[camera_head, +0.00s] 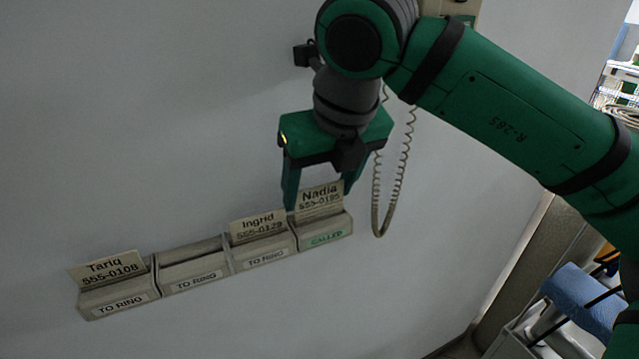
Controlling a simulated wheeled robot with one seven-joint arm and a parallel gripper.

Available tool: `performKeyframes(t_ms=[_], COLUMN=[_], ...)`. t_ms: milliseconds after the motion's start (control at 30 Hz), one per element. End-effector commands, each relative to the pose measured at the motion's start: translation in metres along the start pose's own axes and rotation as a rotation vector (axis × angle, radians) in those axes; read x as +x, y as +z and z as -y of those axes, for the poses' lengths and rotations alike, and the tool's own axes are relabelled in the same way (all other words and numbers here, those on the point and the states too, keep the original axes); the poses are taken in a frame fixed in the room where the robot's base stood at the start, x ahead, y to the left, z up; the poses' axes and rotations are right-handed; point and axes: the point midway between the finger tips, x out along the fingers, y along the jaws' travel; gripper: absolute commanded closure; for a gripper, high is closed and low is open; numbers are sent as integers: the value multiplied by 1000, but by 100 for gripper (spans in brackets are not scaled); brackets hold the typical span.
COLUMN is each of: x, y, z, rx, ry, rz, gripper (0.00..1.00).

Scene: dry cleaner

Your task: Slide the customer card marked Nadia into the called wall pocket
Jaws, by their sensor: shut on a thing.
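The customer card marked Nadia (320,198) is upright at the called wall pocket (326,232), at the right end of the pocket row. The card's name and number show above the pocket's front, and its lower edge is hidden behind that front. My gripper (319,197) is above the called pocket, pointing down, and is shut on the Nadia card, with one finger at each side of it. I cannot tell how deep the card sits.
To the left are pockets marked TO RING: one holds the Ingrid card (257,225), the middle one (193,270) looks empty, the leftmost holds the Tariq card (106,268). A coiled cord (378,205) hangs just right of my gripper. A blue item (585,300) is at lower right.

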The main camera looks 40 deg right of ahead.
Motion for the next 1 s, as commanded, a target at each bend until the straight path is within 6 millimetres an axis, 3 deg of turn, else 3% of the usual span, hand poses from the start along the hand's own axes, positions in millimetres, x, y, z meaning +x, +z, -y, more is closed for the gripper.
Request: performKeyframes(t_ms=[1000], x=[13], y=[-6], z=[-1], rx=[0], ry=[0], rz=[1], gripper=[55])
